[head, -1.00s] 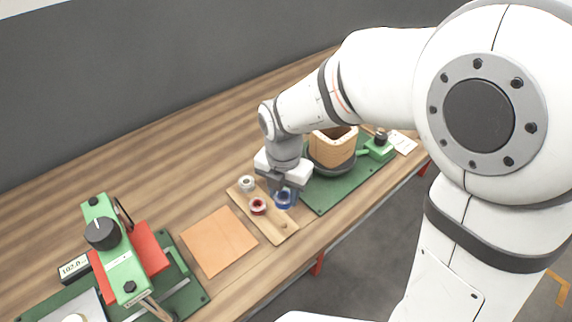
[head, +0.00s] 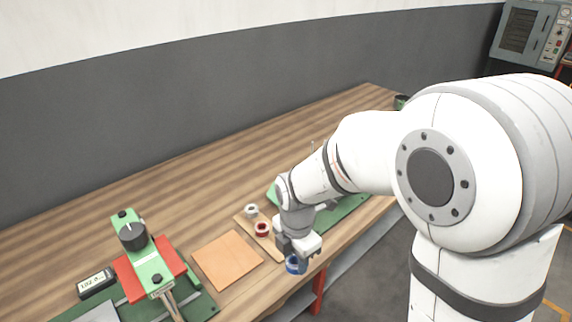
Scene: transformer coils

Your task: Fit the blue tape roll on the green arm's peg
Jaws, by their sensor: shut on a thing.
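The blue tape roll (head: 296,265) is in my gripper (head: 296,253), in the head view. My gripper is shut on it and holds it by the front edge of the bench, right of the orange mat. The green machine (head: 150,262) with a black knob and red blocks stands at the left front. I cannot make out a peg on it. Another green base (head: 352,204) lies behind my arm and is mostly hidden, so the green arm's peg is not clearly seen.
A wooden board (head: 242,221) holds a white roll (head: 251,210) and a red roll (head: 262,229) behind my gripper. The orange mat (head: 227,258) lies flat on the bench. A display box (head: 96,283) stands at the left.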

